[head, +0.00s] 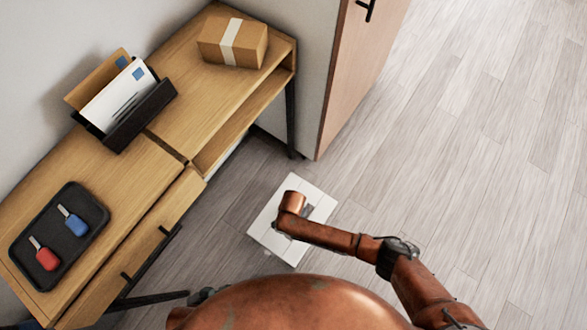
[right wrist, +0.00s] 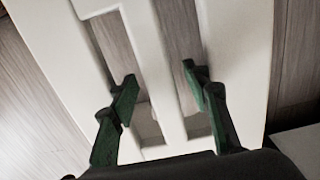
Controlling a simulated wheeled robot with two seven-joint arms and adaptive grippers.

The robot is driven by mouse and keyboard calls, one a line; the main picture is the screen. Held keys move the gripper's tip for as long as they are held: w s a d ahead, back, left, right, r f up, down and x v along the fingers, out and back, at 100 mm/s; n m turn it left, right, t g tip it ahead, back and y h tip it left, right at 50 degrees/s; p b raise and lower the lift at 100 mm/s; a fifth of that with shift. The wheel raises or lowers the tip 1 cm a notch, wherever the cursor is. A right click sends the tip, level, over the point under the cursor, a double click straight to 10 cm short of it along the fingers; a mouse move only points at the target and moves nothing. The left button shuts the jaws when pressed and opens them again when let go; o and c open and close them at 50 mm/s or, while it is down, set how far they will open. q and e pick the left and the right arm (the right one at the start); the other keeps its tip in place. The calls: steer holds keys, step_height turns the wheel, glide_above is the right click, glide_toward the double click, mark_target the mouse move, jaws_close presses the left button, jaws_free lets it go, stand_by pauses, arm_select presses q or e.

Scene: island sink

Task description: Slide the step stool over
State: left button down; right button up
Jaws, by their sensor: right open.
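The white step stool (head: 318,194) stands on the wood floor in front of the desk, below my right arm in the head view. In the right wrist view the stool (right wrist: 236,45) fills most of the picture, with two long slots and a narrow white bar between them. My right gripper (right wrist: 160,79) is open, its green fingers spread on either side of that bar. I cannot tell whether the fingers touch the stool or how deep they reach. In the head view my right arm hides the middle of the stool and the fingers. My left gripper is not in view.
The wooden desk (head: 125,190) runs along the wall at left, holding a parcel (head: 240,42), a letter holder (head: 140,115) and a black tray (head: 80,248) with keys. A cabinet (head: 345,75) stands beyond the stool. The floor (head: 470,150) to the right is clear.

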steer(key=shift+c, duration=0.2)
jaws_close()
stand_by(0.4)
stand_by(0.4)
